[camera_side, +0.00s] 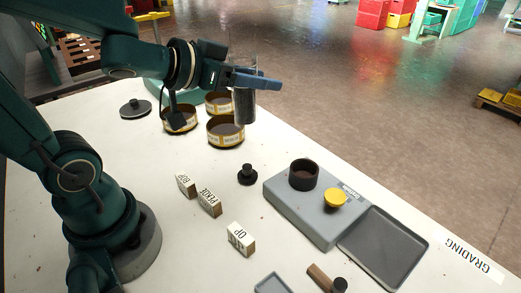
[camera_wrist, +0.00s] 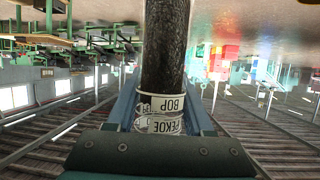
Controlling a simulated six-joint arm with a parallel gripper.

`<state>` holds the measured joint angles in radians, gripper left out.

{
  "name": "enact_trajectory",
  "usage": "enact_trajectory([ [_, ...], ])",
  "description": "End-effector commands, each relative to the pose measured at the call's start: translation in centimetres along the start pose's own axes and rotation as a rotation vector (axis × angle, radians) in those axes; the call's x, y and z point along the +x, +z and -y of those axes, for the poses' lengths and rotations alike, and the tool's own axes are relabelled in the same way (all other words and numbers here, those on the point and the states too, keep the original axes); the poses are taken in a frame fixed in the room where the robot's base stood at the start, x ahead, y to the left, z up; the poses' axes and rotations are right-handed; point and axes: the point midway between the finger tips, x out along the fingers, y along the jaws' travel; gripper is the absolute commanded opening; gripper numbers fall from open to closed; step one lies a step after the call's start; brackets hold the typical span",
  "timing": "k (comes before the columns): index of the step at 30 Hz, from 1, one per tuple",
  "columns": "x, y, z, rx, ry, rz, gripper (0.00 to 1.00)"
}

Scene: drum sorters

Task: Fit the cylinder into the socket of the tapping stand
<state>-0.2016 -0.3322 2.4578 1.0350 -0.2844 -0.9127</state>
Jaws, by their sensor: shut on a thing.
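My gripper (camera_side: 262,82) is shut on the cylinder (camera_side: 244,106), high above the table's far side. The cylinder hangs upright, with dark fill in its lower part and a clear upper part. In the wrist view the cylinder (camera_wrist: 165,45) stands between my blue fingers (camera_wrist: 160,110), with upside-down BOP and PEKOE markings near them. The tapping stand (camera_side: 290,205) is a grey box on the table, right of and nearer than the cylinder. Its dark round socket (camera_side: 304,175) is open at the top and looks empty. A yellow button (camera_side: 335,198) sits beside the socket.
Several drums, including one (camera_side: 226,130), stand below and left of the cylinder. A black knobbed weight (camera_side: 247,175) and three label blocks, one reading OP (camera_side: 240,238), lie left of the stand. A grey tray (camera_side: 385,248) adjoins the stand. A brown-handled tool (camera_side: 325,280) lies in front.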

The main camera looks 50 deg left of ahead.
Motion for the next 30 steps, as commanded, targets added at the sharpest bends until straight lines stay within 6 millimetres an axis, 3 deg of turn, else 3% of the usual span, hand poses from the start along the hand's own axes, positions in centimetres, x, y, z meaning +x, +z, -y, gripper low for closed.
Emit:
enact_trajectory([
  [13,0.2,-2.1,-2.8,0.072,0.163,-0.002,0.00],
  [23,-0.1,-2.6,-9.4,0.212,0.513,0.002,0.00],
  [30,-2.4,0.1,-16.3,0.379,0.921,0.005,0.00],
])
